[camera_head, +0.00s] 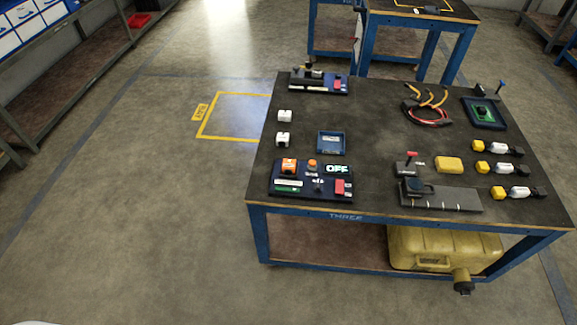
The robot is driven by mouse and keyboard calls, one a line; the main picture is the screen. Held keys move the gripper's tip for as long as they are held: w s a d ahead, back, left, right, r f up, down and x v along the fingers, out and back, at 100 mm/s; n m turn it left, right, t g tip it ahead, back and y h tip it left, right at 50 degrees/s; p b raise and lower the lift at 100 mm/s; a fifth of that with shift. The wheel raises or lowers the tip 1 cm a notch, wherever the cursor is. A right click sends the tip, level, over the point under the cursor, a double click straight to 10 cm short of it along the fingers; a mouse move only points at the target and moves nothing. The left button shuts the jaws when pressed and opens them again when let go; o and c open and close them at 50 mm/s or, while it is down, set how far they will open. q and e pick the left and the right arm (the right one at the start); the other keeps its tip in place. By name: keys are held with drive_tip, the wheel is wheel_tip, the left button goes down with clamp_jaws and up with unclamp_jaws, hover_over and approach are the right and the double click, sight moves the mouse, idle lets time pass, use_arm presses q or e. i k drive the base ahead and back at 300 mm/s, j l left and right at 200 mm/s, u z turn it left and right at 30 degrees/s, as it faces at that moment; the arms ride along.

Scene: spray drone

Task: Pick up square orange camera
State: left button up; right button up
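An orange block-shaped item (289,166) with a pale front marking sits at the left of a dark blue panel (328,193) on the near left of the table. It looks like the square orange camera, though it is small in the picture. A smaller orange piece (312,164) sits just right of it on the same panel. Neither of my grippers shows in the head view.
A yellow tank (440,247) is underneath. The floor left of the table is clear.

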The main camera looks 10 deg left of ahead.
sight(288, 165)
drive_tip(key=j+u, duration=0.15)
drive_tip(key=j, duration=0.35)
drive_tip(key=i+j+u, duration=0.15)
drive_tip(key=j, duration=0.3)
drive_tip(key=i+j+u, duration=0.15)
drive_tip(key=j, duration=0.3)
